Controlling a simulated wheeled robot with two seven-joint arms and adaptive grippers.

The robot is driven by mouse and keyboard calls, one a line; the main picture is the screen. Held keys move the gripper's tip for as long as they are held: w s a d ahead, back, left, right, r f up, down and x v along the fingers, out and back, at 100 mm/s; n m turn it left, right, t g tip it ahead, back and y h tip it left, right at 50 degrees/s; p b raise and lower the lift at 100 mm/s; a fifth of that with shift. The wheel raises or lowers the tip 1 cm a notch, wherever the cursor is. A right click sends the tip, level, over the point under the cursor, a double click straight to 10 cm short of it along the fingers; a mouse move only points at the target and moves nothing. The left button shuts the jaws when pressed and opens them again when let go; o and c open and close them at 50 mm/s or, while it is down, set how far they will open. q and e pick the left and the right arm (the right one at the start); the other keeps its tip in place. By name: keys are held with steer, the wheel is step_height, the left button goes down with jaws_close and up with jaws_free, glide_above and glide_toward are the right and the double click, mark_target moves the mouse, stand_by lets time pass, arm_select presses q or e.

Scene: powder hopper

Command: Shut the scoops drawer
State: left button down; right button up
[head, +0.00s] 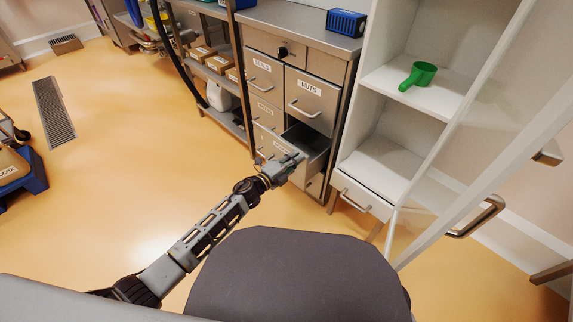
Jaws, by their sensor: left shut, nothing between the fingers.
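A metal drawer cabinet (276,42) stands at the centre back with several labelled drawers. One lower right drawer (318,160) is pulled out, and its dark inside shows from above. Its front is largely hidden behind my left gripper, and its label is too small and covered to read, so I cannot confirm it is the scoops drawer. My left gripper (298,158) is shut and empty, at the front of this open drawer. I cannot tell whether it touches. My right gripper is not in view.
Other drawers, such as the nuts drawer (311,99) and seals drawer (263,73), look shut. A white cabinet (385,165) with a glass-like door stands right, holding a green scoop (418,75). A blue box (346,22) sits on top of the drawer cabinet.

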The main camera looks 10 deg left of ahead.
arm_select(q)
steer(key=b+x, duration=0.2)
steer(key=x, duration=0.7)
steer(key=shift+w+d, duration=0.25)
steer(key=shift+d, duration=0.05)
steer(key=shift+a, duration=0.1)
